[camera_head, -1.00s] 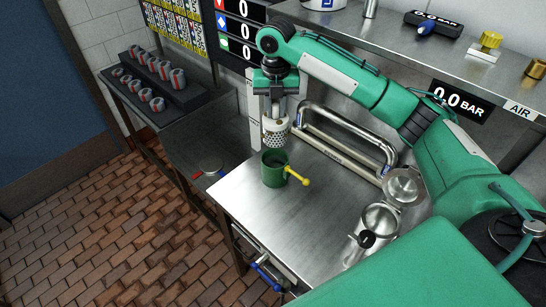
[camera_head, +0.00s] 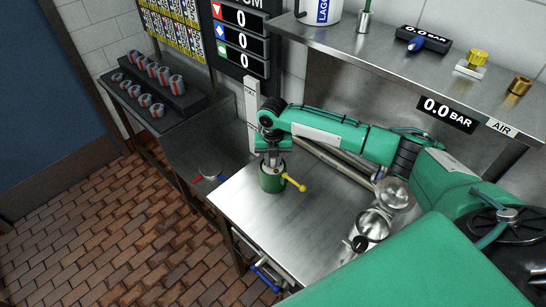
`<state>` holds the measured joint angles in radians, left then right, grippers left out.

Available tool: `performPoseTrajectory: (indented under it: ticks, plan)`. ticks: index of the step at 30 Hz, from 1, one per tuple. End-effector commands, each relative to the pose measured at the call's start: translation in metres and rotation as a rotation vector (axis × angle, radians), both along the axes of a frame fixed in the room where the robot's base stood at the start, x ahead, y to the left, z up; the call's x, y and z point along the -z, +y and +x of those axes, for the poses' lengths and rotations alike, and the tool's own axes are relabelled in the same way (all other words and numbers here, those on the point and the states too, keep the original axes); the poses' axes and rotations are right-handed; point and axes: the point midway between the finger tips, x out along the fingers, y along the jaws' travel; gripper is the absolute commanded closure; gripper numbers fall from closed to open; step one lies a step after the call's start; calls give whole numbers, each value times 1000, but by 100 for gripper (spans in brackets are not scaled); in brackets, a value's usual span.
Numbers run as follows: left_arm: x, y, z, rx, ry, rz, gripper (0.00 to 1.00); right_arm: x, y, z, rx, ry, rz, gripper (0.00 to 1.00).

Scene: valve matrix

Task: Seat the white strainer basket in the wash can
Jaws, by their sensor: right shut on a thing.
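The green wash can (camera_head: 270,184) stands upright near the back left of the steel table, with a yellow handle (camera_head: 293,182) sticking out to its right. My right gripper (camera_head: 272,163) points straight down at the can's mouth, its jaws shut. The white strainer basket that it holds is now hidden by the can wall and the gripper, so I cannot tell how deep it sits or whether it rests on the can. My left gripper is not in view.
A steel jug (camera_head: 370,228) with its lid open stands at the table's right. A bent steel pipe (camera_head: 340,165) runs behind the can, partly hidden by my right arm. The shelf (camera_head: 350,52) is above. The table (camera_head: 270,222) is clear in front of the can.

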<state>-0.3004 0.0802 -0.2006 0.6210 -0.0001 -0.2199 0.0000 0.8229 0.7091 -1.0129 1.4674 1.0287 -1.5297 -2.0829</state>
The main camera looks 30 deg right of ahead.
Motion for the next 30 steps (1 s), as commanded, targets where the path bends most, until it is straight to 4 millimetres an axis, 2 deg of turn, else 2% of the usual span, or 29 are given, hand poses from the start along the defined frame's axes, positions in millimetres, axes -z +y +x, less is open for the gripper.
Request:
performPoseTrajectory:
  ticks: [10, 11, 13, 14, 25, 30]
  plan:
    - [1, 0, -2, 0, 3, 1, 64, 3, 0, 0, 0, -1, 0, 100]
    - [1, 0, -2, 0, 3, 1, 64, 3, 0, 0, 0, -1, 0, 73]
    - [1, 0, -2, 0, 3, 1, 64, 3, 0, 0, 0, 0, 0, 59]
    - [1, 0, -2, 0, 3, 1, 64, 3, 0, 0, 0, 0, 0, 57]
    - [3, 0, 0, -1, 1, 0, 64, -3, 0, 1, 1, -2, 0, 57]
    - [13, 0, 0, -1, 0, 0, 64, -30, -1, 1, 0, -5, 0, 57]
